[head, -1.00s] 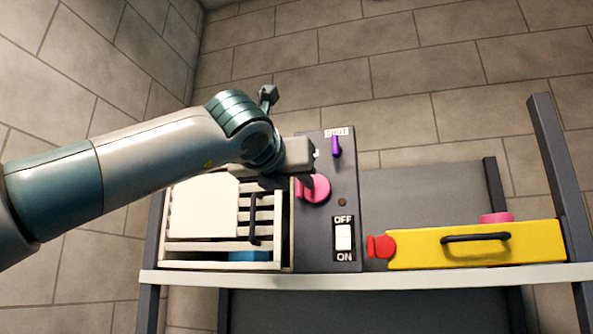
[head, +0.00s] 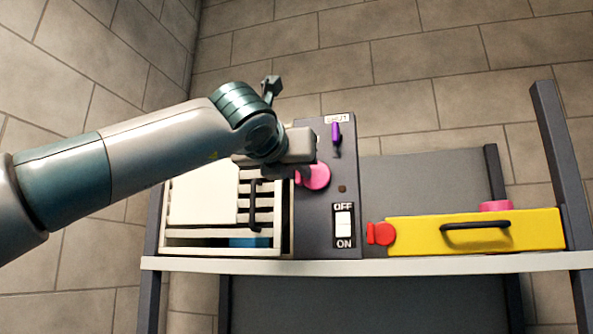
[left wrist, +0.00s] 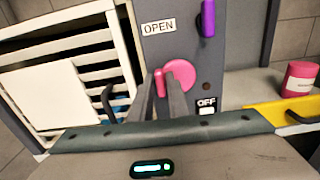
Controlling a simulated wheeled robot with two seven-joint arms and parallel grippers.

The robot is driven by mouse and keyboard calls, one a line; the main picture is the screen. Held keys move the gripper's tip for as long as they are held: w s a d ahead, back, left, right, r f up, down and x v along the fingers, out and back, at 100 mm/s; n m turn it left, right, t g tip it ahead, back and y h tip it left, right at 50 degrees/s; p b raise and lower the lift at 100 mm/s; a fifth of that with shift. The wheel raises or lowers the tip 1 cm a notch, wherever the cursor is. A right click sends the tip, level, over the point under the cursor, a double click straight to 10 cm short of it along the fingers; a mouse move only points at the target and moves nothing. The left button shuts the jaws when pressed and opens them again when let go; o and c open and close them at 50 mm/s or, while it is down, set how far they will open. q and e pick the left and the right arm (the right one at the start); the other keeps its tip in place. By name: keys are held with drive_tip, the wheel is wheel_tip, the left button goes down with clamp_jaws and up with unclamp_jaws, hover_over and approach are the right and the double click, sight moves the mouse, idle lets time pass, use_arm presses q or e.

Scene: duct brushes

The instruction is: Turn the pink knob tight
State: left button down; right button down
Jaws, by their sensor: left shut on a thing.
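The pink knob (head: 315,177) is a round disc with a small grip bar, on the front of a dark grey panel (head: 318,225). In the left wrist view the pink knob (left wrist: 181,77) sits just beyond my fingertips. My left gripper (left wrist: 163,85) has its two fingers close together on the knob's pink grip bar (left wrist: 159,82). In the head view my left gripper (head: 298,172) reaches the knob from the left and hides part of it. My right gripper is in neither view.
A purple lever (head: 336,136) hangs under a label above the knob. An OFF/ON switch (head: 343,225) is below it. A slatted white frame (head: 226,250) stands left. A yellow box (head: 520,228) with a black handle and red end piece (head: 381,233) lies right on the shelf (head: 400,264).

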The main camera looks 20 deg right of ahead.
use_arm(q)
drive_tip(key=shift+m, duration=0.3)
drive_tip(key=m+p, duration=0.1)
drive_tip(key=m, duration=0.9)
drive_tip(key=m+p, duration=0.1)
drive_tip(key=m, duration=0.9)
drive_tip(key=f+m, duration=0.1)
drive_tip(key=m, duration=0.9)
drive_tip(key=shift+d+m+p, duration=0.1)
drive_tip(key=shift+m+p, duration=0.2)
drive_tip(key=shift+p, duration=0.1)
drive_tip(key=m+p, duration=0.1)
drive_tip(key=m, duration=0.3)
drive_tip(key=shift+f+m+p, duration=0.1)
drive_tip(key=shift+m+p, duration=0.2)
drive_tip(key=c, duration=1.9)
unclamp_jaws()
drive_tip(key=shift+o, duration=0.4)
